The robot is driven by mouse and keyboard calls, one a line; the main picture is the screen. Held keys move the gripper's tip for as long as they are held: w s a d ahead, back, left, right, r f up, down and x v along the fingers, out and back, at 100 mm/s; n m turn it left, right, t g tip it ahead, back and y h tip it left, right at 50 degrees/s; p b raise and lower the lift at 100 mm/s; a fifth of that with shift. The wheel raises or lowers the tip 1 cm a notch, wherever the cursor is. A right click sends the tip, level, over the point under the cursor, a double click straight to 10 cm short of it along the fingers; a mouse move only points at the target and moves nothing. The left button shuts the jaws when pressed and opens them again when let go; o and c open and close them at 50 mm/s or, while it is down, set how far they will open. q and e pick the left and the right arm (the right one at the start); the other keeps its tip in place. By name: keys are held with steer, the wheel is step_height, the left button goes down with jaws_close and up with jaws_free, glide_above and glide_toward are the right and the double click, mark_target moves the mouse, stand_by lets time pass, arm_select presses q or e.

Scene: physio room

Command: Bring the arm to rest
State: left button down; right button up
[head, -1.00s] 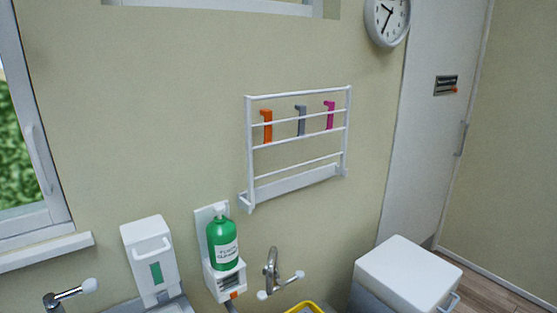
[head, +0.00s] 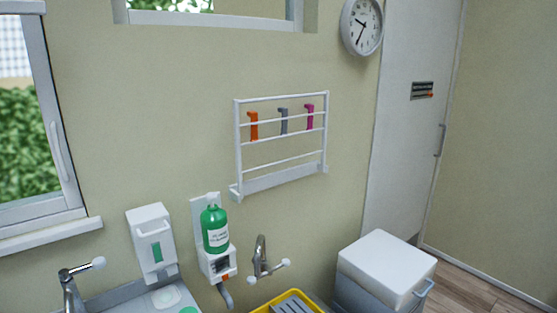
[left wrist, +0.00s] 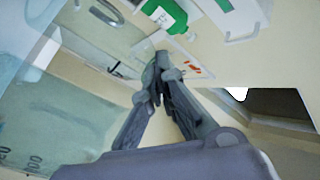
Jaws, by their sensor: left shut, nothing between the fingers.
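My left gripper (left wrist: 157,72) shows in the left wrist view with its dark grey fingers together and nothing between them. Beyond its fingertips is the white wall holder (left wrist: 185,55) with the green bottle (left wrist: 165,14). I cannot tell the distance between the fingertips and the holder. Neither of my grippers shows in the head view.
In the head view, the green bottle (head: 215,229) sits in its holder beside a white dispenser (head: 151,243). Taps stand near a yellow tray (head: 262,308) and a white-lidded bin (head: 387,265). A white rack (head: 281,182) hangs above. Some floor shows at right.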

arm_select(q)
steer(key=s+d+f+n+g, duration=0.1)
steer(key=f+g, duration=0.1)
steer(key=s+f+n+g, duration=0.1)
steer(key=s+f+g, duration=0.1)
steer(key=s+d+f+n+g+y, duration=0.1)
steer(key=s+f+g, duration=0.1)
steer(key=shift+d, duration=0.35)
steer(key=s+g, duration=0.1)
steer(key=s+f+n+g, duration=0.1)
steer(key=s, duration=0.1)
steer(key=s+f+g, duration=0.1)
steer(key=s, duration=0.1)
steer(key=shift+d+y, duration=0.4)
steer(key=s+n+g, duration=0.3)
steer(key=s+g, duration=0.4)
steer(key=s, duration=0.8)
step_height(320, 180, down, 30)
steer(key=s+g+b, duration=0.1)
steer(key=b, duration=0.2)
steer(key=s+a+f+g+b, duration=0.1)
steer(key=s+a+f+b, duration=0.1)
steer(key=s+f, duration=1.4)
steer(key=shift+s+a+f+m+y, duration=0.2)
steer(key=shift+s+f+m+y, duration=0.15)
steer(key=shift+f, duration=0.4)
